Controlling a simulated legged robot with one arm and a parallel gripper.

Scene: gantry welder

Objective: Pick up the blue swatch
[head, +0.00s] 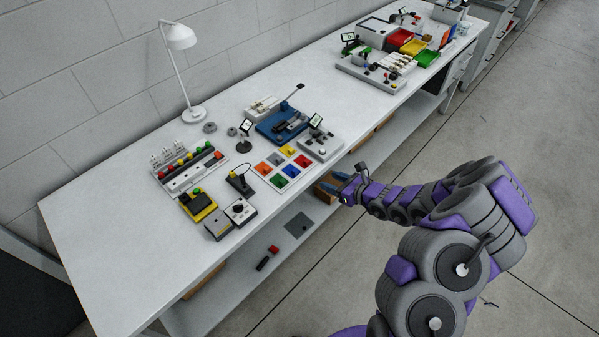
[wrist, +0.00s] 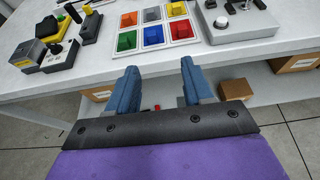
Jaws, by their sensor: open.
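The blue swatch (head: 291,171) is a small blue square on a white backing, lying on the bench in a grid of coloured swatches. In the wrist view the blue swatch (wrist: 153,36) is the middle one of the near row, between the green swatch (wrist: 127,41) and the red swatch (wrist: 181,30). My gripper (head: 334,183) is off the bench's front edge, to the right of the swatches in the head view. In the wrist view my gripper (wrist: 159,78) has its two blue fingers apart with nothing between them, short of the swatches.
Orange (wrist: 128,19), grey (wrist: 152,14) and yellow (wrist: 176,9) swatches form the far row. The bench edge (wrist: 225,53) lies ahead; boxes (wrist: 238,89) sit on the shelf below.

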